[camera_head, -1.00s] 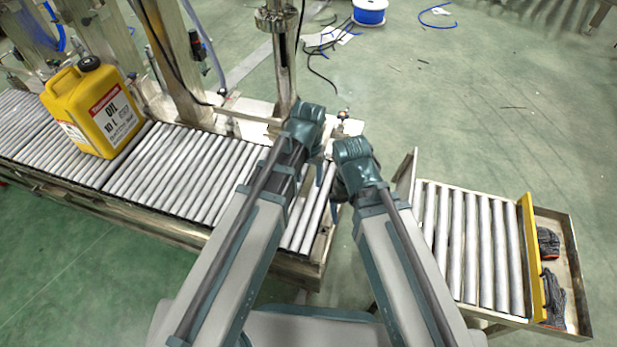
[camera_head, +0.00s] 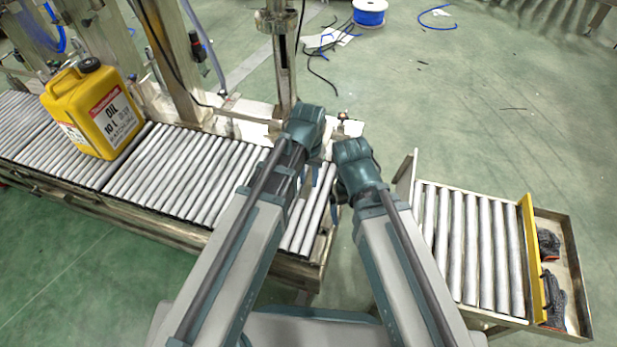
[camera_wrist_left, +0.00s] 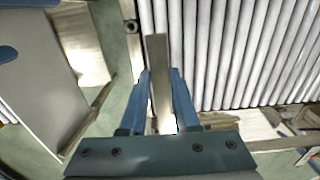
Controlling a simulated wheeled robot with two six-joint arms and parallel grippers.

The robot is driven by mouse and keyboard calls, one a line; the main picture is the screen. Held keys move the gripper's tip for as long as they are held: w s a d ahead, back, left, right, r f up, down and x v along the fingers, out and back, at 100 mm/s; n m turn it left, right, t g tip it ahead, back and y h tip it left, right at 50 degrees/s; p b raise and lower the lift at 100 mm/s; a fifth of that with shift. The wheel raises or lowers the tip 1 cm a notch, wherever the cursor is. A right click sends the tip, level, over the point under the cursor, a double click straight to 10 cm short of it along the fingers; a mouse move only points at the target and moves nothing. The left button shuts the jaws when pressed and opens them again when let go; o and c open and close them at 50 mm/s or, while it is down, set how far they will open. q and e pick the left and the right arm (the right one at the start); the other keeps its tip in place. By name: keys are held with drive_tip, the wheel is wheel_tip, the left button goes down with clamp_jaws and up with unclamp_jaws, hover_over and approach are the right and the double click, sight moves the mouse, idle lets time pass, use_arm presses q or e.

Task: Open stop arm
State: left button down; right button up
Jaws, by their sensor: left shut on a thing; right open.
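The stop arm, a flat grey metal bar (camera_wrist_left: 158,75), stands between the blue fingers of my left gripper (camera_wrist_left: 161,78) in the left wrist view, beside the conveyor rollers. My left gripper is shut on it. In the head view my left gripper (camera_head: 318,172) is at the right end of the long roller conveyor (camera_head: 180,170), mostly covered by its own wrist, and the bar cannot be made out there. My right gripper (camera_head: 336,192) is open, just right of that conveyor end, and largely hidden under its wrist.
A yellow oil jug (camera_head: 95,112) stands upright on the left part of the conveyor. A separate short roller table (camera_head: 465,245) is at the right, with a yellow bar (camera_head: 531,255) and dark gloves (camera_head: 551,295) in its end tray. A metal post (camera_head: 285,65) rises behind my left wrist.

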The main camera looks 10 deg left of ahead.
idle(0.6)
use_arm(q)
wheel_tip(320, 180, up, 8)
drive_tip(key=w+g+p, duration=0.2)
drive_tip(key=g+p, duration=0.2)
drive_tip(key=p, duration=0.3)
drive_tip(key=shift+w+d+r+y, duration=0.25)
drive_tip(key=shift+w+y, duration=0.05)
drive_tip(key=shift+y, duration=0.1)
drive_tip(key=c, duration=0.6)
unclamp_jaws()
drive_tip(key=shift+c, duration=0.2)
drive_tip(key=shift+r, duration=0.1)
